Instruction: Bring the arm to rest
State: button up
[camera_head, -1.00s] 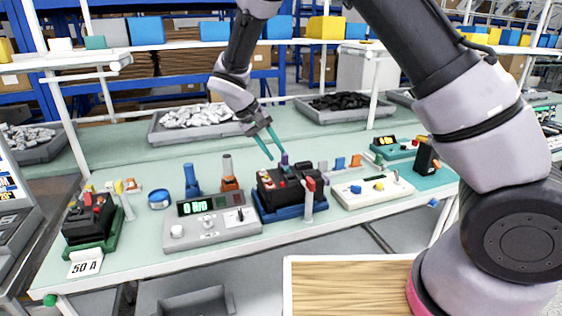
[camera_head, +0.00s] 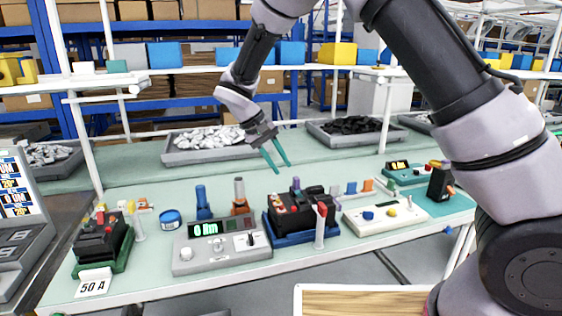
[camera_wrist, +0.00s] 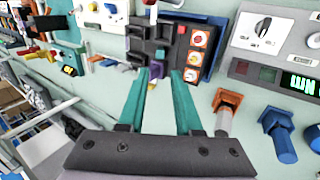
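My gripper (camera_head: 276,168) hangs above the bench, over the area just behind the black breaker on the blue base. Its two teal fingers are apart with nothing between them. In the wrist view my gripper (camera_wrist: 170,85) is also open, with the breaker (camera_wrist: 170,45) beyond the fingertips. In the head view the black breaker (camera_head: 291,212) sits in its blue base (camera_head: 290,237). My arm reaches in from the right and bends down to the gripper.
A grey meter box (camera_head: 220,249) with a green display stands left of the breaker. A white box (camera_head: 385,216) with a blue and a yellow button is to its right. Another breaker (camera_head: 98,240) sits on a green base at left. Grey part trays (camera_head: 210,156) line the back.

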jog(key=s+d+r+m+y, duration=0.2)
jog(key=d+r+y, duration=0.1)
jog(key=d+r, duration=0.55)
jog(key=s+d+r+m+y, duration=0.2)
jog(key=d+r+y, duration=0.1)
jog(key=d+r, duration=0.6)
jog(key=s+d+r+m+t+y, duration=0.1)
jog(key=s+d+r+m+t, duration=0.3)
jog(key=s+d, duration=0.8)
jog(key=shift+s+r+t, duration=0.55)
jog(key=shift+s+t, duration=0.15)
jog(key=shift+s, duration=0.35)
